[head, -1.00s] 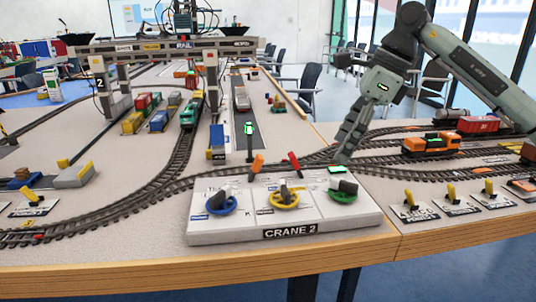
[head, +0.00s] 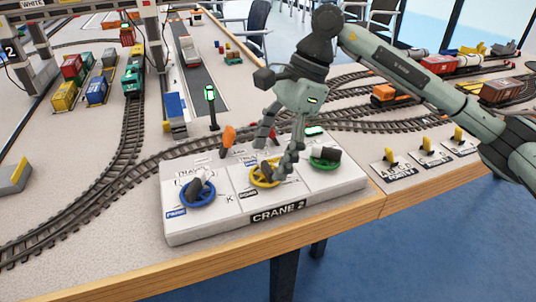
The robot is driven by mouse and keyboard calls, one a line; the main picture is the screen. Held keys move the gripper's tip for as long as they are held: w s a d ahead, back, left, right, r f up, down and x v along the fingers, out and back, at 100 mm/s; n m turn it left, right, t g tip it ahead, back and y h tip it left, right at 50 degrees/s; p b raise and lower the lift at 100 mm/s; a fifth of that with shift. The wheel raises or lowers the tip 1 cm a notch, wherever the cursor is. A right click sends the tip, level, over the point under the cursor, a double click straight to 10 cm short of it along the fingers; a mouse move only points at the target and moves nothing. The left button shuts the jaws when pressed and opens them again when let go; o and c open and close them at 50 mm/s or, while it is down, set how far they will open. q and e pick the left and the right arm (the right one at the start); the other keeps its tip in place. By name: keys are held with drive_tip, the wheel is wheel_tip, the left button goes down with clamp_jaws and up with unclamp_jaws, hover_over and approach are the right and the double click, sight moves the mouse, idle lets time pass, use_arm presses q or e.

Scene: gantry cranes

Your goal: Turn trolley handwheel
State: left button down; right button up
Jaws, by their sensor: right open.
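The white control panel (head: 222,222) marked CRANE 2 carries three handwheels. The blue handwheel (head: 185,203) is at the left, the yellow handwheel (head: 254,180) in the middle and the green handwheel (head: 324,165) at the right. Each has a dark knob. I cannot tell from the lettering which one is the trolley wheel. My right gripper (head: 271,160) is open and points down at the yellow wheel, its fingers partly covering that wheel. I cannot tell whether they touch it. My left gripper is out of view.
An orange lever (head: 227,136) stands behind the wheels; a red lever (head: 273,133) is partly hidden by the gripper. A green signal post (head: 211,105) stands behind the panel. Yellow-handled switches (head: 426,143) line the table's right front. Rails curve around the panel.

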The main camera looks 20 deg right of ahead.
drive_tip(key=shift+a+f, duration=0.25)
drive_tip(key=shift+f, duration=0.35)
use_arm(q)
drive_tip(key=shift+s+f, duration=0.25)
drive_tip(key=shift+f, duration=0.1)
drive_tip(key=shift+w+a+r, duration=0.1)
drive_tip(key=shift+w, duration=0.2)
use_arm(e)
drive_tip(key=c, duration=1.2)
